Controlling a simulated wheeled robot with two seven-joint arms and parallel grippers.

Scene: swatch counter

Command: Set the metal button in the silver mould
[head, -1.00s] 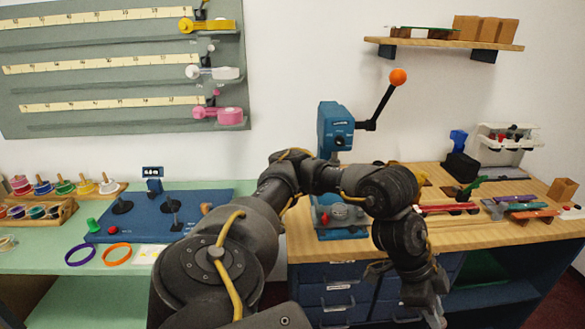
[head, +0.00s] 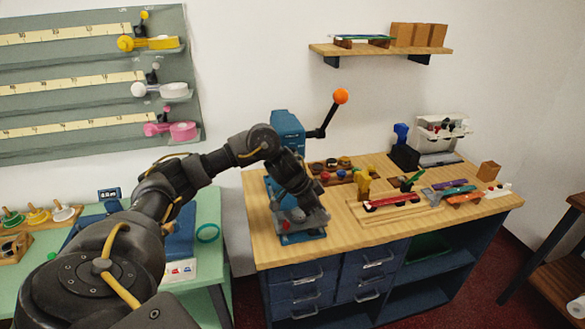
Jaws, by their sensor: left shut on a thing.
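The blue press (head: 287,130) stands on the wooden bench, with a black lever ending in an orange ball. My left arm reaches in from the left, and its gripper (head: 303,219) points down at the front of the press, over its base (head: 303,238). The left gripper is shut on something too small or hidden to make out. I cannot pick out the metal button or the silver mould; the arm and gripper cover part of the press. My right gripper is not in view.
A wooden rack (head: 331,176) with several round coloured pieces sits behind the gripper. A wooden tray (head: 402,211) with a red strip lies to its right. A green counter (head: 209,262) stands left, across a gap. A shelf (head: 384,49) hangs above.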

